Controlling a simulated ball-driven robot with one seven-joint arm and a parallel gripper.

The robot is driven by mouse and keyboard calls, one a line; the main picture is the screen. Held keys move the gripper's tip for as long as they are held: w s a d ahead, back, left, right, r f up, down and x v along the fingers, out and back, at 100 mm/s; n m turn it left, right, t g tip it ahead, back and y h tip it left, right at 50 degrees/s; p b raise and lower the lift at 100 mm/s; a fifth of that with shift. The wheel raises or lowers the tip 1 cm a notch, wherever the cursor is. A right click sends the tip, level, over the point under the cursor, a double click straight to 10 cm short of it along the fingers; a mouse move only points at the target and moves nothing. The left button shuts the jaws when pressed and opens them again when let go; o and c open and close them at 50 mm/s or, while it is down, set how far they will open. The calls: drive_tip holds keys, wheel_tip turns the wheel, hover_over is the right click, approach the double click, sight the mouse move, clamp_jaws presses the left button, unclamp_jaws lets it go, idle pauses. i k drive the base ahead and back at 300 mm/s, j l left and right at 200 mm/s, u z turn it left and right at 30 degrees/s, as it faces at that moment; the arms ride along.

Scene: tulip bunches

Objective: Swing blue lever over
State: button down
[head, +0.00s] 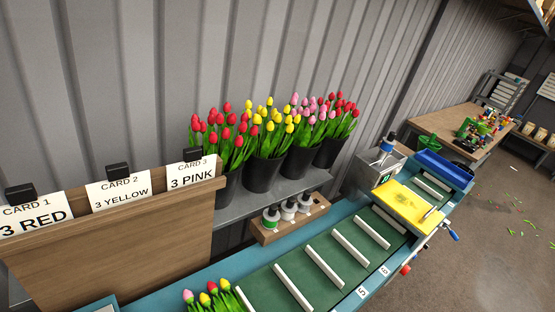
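A blue lever handle (453,235) on a short pale rod sticks out from the near right side of the conveyor, beside the yellow plate (408,200). It is small in the view, so its exact tilt is hard to tell. A red handle (405,270) sits on the same side, lower and to its left. My gripper is not in view, and nothing shows touching the blue lever.
The green conveyor (320,262) with white slats runs toward the right. Tulips (213,297) lie at its near end. Black buckets (262,174) of tulips stand on a shelf behind. A wooden card board (120,235) fills the left. Open floor (490,265) lies right.

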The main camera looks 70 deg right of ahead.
sight(452, 234)
drive_tip(key=z, duration=0.75)
drive_tip(key=k+l, duration=0.15)
drive_tip(key=k, duration=0.45)
drive_tip(key=k+l, duration=0.15)
drive_tip(key=k, duration=0.4)
drive_tip(key=k+l, duration=0.15)
drive_tip(key=k, duration=0.45)
drive_tip(key=k+l+z, duration=0.1)
drive_tip(key=k, duration=0.45)
drive_tip(key=z, duration=1.7)
drive_tip(key=i, duration=0.6)
